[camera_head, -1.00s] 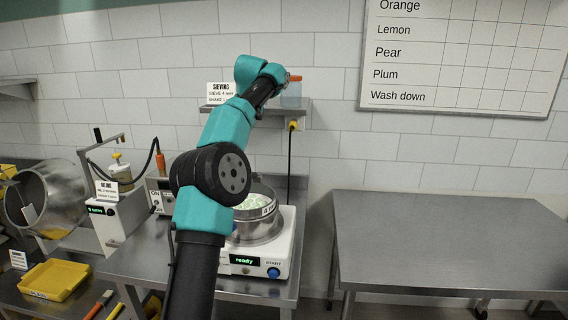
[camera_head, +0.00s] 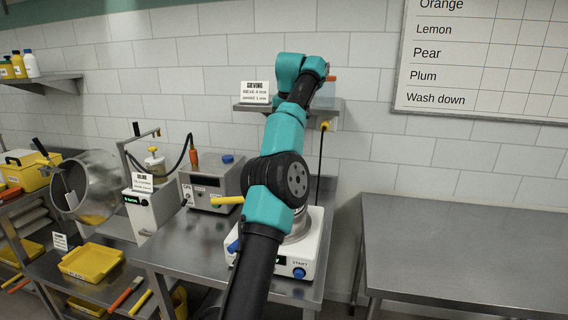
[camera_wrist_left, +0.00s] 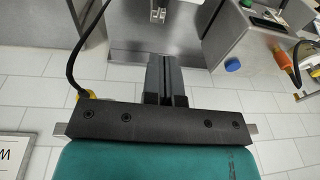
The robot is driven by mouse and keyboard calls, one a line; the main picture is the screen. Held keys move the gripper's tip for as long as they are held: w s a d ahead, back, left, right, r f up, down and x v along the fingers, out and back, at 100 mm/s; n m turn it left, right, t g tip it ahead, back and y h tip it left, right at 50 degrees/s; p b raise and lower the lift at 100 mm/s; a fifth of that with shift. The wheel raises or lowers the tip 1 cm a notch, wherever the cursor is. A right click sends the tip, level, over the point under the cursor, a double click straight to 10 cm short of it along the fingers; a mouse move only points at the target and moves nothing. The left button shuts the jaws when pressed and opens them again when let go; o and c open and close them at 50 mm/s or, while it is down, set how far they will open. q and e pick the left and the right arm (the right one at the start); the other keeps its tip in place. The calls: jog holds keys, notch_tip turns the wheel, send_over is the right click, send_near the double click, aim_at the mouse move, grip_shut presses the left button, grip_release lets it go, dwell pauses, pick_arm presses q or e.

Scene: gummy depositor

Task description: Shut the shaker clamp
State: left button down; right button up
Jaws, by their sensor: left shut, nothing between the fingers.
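The white shaker (camera_head: 312,250) stands on the steel bench, with a blue START knob (camera_head: 298,272) on its front. My left arm crosses in front of it and hides most of the round sieve pan (camera_head: 300,226). The clamp itself is not clearly visible. My left gripper is hidden at the raised arm's far end in the head view. In the left wrist view, my left gripper (camera_wrist_left: 166,62) is shut and empty, apart from the shaker.
A wall shelf (camera_head: 250,107) with a sieving sign is behind my arm. A grey control box (camera_head: 205,180) with a blue knob stands left of the shaker. A drum (camera_head: 100,180) and a yellow tray (camera_head: 90,262) are further left. The right table (camera_head: 460,245) is bare.

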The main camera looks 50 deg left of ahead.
pick_arm(q)
jog(key=shift+f, duration=0.1)
jog(key=f, duration=0.7)
jog(key=a+f, duration=0.1)
jog(key=f, duration=0.2)
jog(key=shift+f, duration=0.2)
jog(key=shift+s+f, duration=0.3)
jog(key=shift+f, duration=0.35)
jog(key=shift+s+f, duration=0.25)
jog(key=shift+f, duration=0.35)
jog(key=shift+d, duration=0.15)
